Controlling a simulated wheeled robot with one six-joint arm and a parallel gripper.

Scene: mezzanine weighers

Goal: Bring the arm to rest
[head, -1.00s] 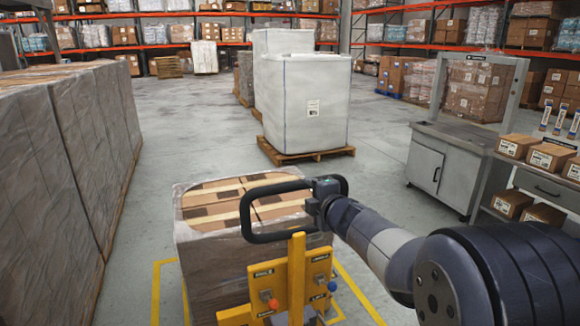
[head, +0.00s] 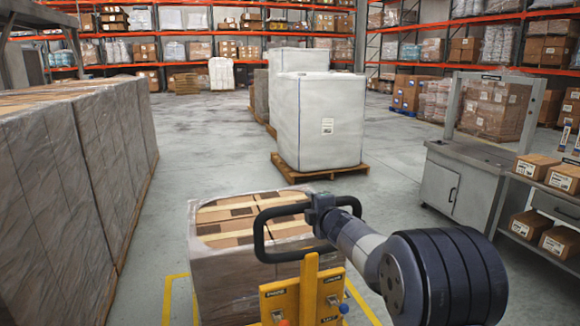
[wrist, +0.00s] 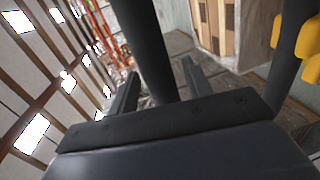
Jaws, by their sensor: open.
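My gripper (head: 318,206) is at the top bar of a black loop handle (head: 262,240) in the head view. The handle rises from a yellow control post (head: 308,292) with small levers and labels. In the wrist view my gripper (wrist: 160,82) is open, with one finger on each side of a thick black bar (wrist: 148,45) of the handle. I cannot tell whether either finger touches it. My arm reaches in from the lower right, bent, with its large dark joint near the frame's bottom.
A wrapped load of cartons (head: 225,275) stands just beyond the post. Wrapped stacks (head: 60,200) line the left. A white wrapped load (head: 318,125) on a pallet (head: 335,172) stands ahead. A bench (head: 460,175) with cartons is at right. Grey floor between is clear.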

